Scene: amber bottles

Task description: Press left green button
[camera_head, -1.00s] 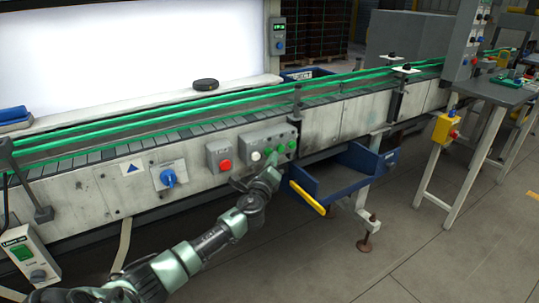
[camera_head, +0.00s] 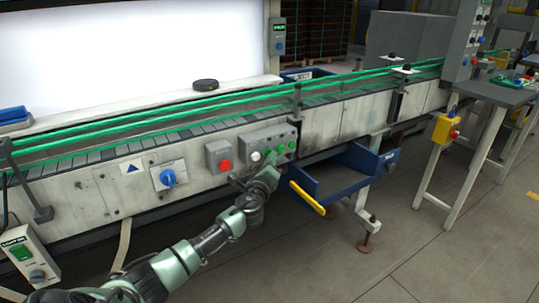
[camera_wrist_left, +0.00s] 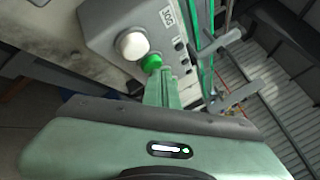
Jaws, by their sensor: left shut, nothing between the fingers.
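A grey control box (camera_head: 252,141) is mounted on the conveyor's front side. It carries a white button (camera_head: 255,156) and green buttons to its right, such as one (camera_head: 292,146) at the right end. The left green button (camera_wrist_left: 152,62) shows in the wrist view beside the white button (camera_wrist_left: 132,44); its lower part is hidden by my fingers. My left gripper (camera_head: 268,166) is shut and empty, its tips at or just before that button. I cannot tell whether they touch it. My right gripper is not in view.
A red button (camera_head: 225,165) on its own grey box and a blue rotary switch (camera_head: 168,177) lie to the left. A blue open bin (camera_head: 345,178) with a yellow edge juts out to the right of the gripper. The floor at the right front is clear.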

